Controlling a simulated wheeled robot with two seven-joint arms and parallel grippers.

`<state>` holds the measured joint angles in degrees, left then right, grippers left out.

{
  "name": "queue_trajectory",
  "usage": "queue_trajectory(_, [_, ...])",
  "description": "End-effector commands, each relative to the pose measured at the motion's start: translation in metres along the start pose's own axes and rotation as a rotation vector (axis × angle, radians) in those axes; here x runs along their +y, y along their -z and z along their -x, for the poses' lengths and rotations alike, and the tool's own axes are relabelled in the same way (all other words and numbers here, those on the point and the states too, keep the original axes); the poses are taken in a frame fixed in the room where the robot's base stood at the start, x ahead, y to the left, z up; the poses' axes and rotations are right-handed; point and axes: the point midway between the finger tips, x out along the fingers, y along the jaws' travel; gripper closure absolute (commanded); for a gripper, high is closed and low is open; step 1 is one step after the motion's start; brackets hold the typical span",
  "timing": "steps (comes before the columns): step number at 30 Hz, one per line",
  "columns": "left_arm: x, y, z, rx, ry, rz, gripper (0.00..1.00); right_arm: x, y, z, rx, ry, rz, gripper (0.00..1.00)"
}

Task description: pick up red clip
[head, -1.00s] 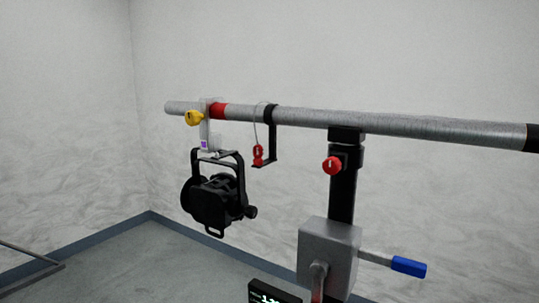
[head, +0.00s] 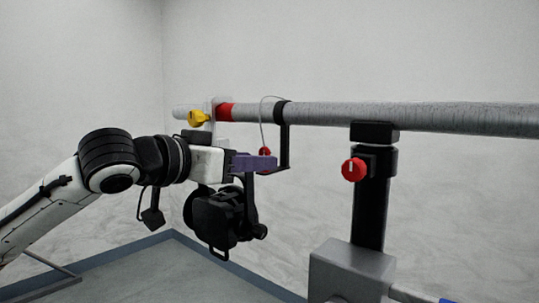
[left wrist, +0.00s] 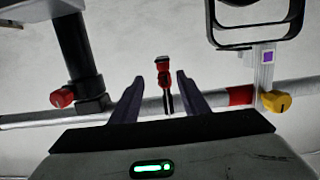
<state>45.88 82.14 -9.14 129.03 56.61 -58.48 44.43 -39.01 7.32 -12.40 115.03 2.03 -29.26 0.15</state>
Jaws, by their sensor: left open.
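The red clip (head: 265,153) sits at the low end of a black bracket (head: 285,140) that hangs from the grey pipe. A thin cable loops from it up toward the pipe. In the head view my left gripper (head: 262,163) hides much of the clip. In the left wrist view the clip (left wrist: 164,78) shows between the two open purple fingers of my left gripper (left wrist: 155,85), with a gap on each side. I cannot tell how far beyond the fingertips it is. My right gripper is not in view.
The grey pipe (head: 400,117) runs across above my gripper. The black lamp (head: 215,212) hangs just below it, near a yellow knob (head: 199,118). A black post with a red knob (head: 354,169) stands to the right, above a grey box (head: 350,272).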

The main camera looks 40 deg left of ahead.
Motion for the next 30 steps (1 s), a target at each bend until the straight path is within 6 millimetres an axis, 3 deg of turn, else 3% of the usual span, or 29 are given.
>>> queue_trajectory(2, [0.002, 0.005, -0.011, -0.001, -0.006, 0.005, 0.59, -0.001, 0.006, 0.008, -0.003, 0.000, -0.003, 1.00])
queue_trajectory(9, [0.001, 0.002, -0.036, -0.001, -0.002, 0.001, 0.59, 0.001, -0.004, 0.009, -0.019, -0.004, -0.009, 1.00])
queue_trajectory(21, [-0.007, 0.009, -0.084, -0.001, -0.002, -0.001, 0.59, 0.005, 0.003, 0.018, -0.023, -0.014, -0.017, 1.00])
queue_trajectory(30, [-0.007, 0.007, -0.089, -0.001, -0.001, -0.003, 0.59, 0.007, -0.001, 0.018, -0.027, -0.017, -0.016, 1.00])
